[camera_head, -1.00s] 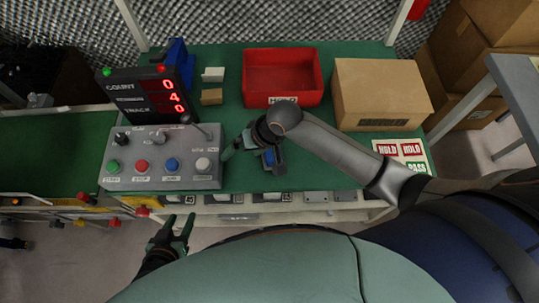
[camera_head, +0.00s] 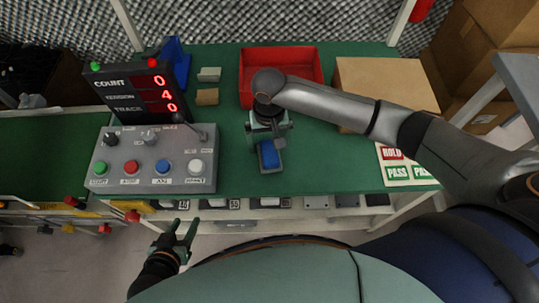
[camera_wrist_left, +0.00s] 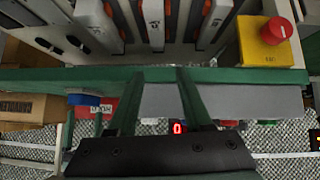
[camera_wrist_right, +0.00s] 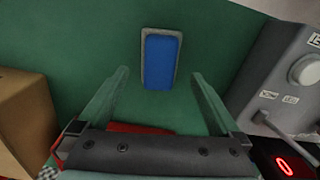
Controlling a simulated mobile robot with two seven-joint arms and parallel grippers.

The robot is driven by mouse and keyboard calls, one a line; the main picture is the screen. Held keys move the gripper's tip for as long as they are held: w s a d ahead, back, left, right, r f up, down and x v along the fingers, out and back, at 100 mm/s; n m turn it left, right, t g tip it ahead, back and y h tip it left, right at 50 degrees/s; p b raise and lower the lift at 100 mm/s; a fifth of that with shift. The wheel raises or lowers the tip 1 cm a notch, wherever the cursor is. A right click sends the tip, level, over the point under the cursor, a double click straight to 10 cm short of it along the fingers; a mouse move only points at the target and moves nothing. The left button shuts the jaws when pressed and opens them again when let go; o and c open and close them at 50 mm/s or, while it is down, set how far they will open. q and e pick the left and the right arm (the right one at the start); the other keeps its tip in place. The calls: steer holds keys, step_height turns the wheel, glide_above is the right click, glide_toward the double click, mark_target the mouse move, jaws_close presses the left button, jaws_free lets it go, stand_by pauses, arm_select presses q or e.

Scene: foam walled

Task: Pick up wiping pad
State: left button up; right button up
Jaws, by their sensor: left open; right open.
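The wiping pad (camera_head: 269,155) is a blue block with a grey rim, lying on the green tabletop between the control box and the red bin. It also shows in the right wrist view (camera_wrist_right: 160,58), lying flat. My right gripper (camera_head: 268,138) is open and empty, just behind the pad in the head view. In the right wrist view, its fingers (camera_wrist_right: 160,80) point toward the pad, with the pad centred between and beyond their tips. My left gripper (camera_head: 185,223) is open and empty, in front of the table's front edge; its fingers also show in the left wrist view (camera_wrist_left: 159,74).
A grey control box (camera_head: 155,160) with buttons stands left of the pad, below a red-digit counter display (camera_head: 135,92). A red bin (camera_head: 315,68) and a cardboard box (camera_head: 385,85) stand behind and right. Small blocks (camera_head: 207,97) lie behind. Green tabletop around the pad is clear.

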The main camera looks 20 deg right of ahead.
mark_target(269, 151)
step_height(269, 151, down, 6)
steer(key=shift+s+r+b, duration=0.15)
steer(key=shift+r+b, duration=0.1)
steer(key=shift+b, duration=0.55)
steer(key=c, duration=0.5)
arm_select(q)
steer(key=shift+w+d+f, duration=0.2)
steer(key=shift+f, duration=0.15)
arm_select(e)
steer(key=c, duration=0.8)
steer(key=shift+r, duration=0.1)
steer(key=shift+r, duration=0.4)
step_height(269, 151, up, 2)
steer(key=shift+r+p, duration=0.25)
steer(key=shift+p, duration=0.35)
arm_select(q)
steer(key=shift+s+a+r+p, duration=0.25)
steer(key=shift+a+r+p, duration=0.7)
steer(key=shift+p, duration=0.3)
arm_select(e)
steer(key=shift+s+a+r, duration=0.85)
steer(key=shift+a+r, duration=0.75)
steer(key=shift+a, duration=0.55)
steer(key=shift+s+a+r, duration=0.9)
steer(key=shift+a+r, duration=0.7)
steer(key=shift+a, duration=0.6)
steer(key=shift+s+a+r, duration=0.85)
steer(key=shift+a+r, duration=0.75)
steer(key=shift+a, duration=0.55)
